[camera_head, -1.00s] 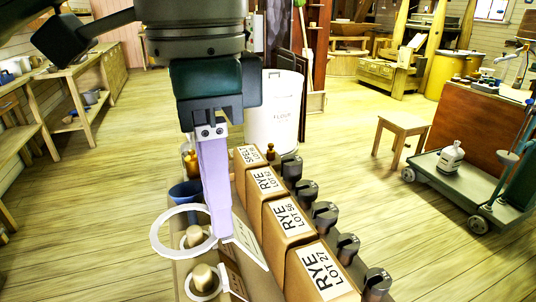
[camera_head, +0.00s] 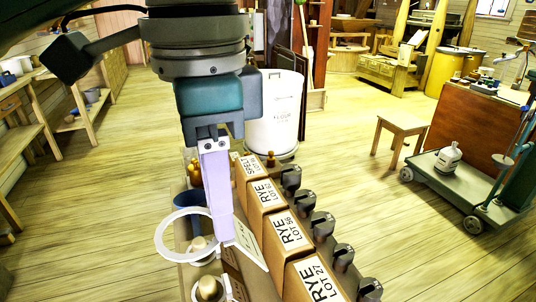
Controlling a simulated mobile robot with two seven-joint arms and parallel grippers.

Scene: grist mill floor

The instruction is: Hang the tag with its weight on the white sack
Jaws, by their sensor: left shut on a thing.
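My left gripper (camera_head: 224,238) points down at the middle left, shut on a tag with a white ring (camera_head: 163,240) and a white card (camera_head: 250,246). The ring sticks out to the left of the fingers and the card to the right. The card's writing is unreadable. Below the held tag are wooden pegs (camera_head: 208,288), the nearest with another ring around it. The cart is well away from this gripper. My right gripper is not in view.
Brown packages labelled RYE (camera_head: 317,284) and SPELT stand in a row beside the pegs, with dark weights (camera_head: 343,256) to their right. A blue bowl (camera_head: 188,200) is behind the ring. A white flour bin (camera_head: 274,112) and a wooden stool (camera_head: 402,124) stand beyond. Floor before the cart is clear.

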